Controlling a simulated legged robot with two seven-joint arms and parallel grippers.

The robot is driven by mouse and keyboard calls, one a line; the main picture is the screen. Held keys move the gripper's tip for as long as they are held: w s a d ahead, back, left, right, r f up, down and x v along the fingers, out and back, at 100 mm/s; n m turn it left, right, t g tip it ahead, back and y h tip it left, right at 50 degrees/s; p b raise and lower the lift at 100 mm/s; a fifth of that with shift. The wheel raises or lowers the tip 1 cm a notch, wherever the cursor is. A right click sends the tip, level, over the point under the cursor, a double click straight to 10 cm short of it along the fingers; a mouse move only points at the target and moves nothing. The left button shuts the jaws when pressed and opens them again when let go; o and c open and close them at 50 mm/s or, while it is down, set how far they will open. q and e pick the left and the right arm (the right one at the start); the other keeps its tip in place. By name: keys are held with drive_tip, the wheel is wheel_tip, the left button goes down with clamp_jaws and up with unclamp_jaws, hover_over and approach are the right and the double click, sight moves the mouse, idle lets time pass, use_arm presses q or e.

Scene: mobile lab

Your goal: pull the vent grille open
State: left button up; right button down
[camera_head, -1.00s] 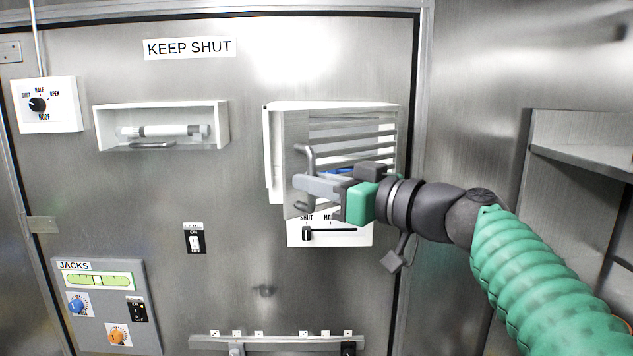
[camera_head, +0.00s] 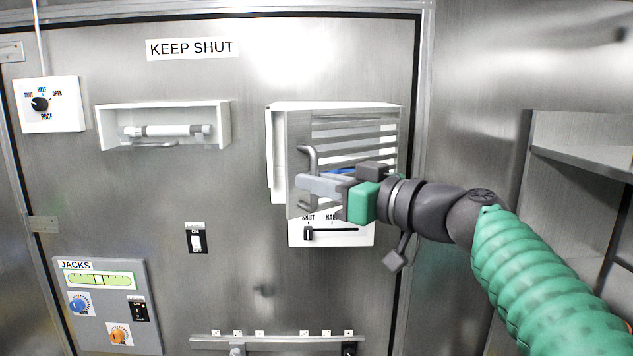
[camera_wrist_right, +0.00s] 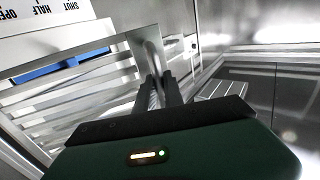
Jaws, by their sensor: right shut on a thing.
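The vent grille (camera_head: 299,130) is a grey panel standing swung out from the white louvred vent frame (camera_head: 350,106) on the door wall. A grey bar handle (camera_head: 309,156) stands on the panel's outer face. My right gripper (camera_head: 306,184) is shut on the handle; its fingers hide the handle's middle. In the right wrist view the two dark fingers (camera_wrist_right: 158,92) close on the handle (camera_wrist_right: 153,52). White slats (camera_wrist_right: 75,95) and a blue strip (camera_wrist_right: 62,66) show behind the open panel. My left gripper is not in view.
A white slider plate (camera_head: 340,236) marked SHUT and HALF sits just below the vent. A recessed lamp box (camera_head: 164,107) and a JACKS panel (camera_head: 100,300) are to the left. A shelf unit (camera_head: 580,158) stands at the right, beyond my arm.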

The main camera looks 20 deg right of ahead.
drive_tip(key=shift+s+d, duration=0.15)
drive_tip(key=shift+s, duration=0.1)
idle(0.7)
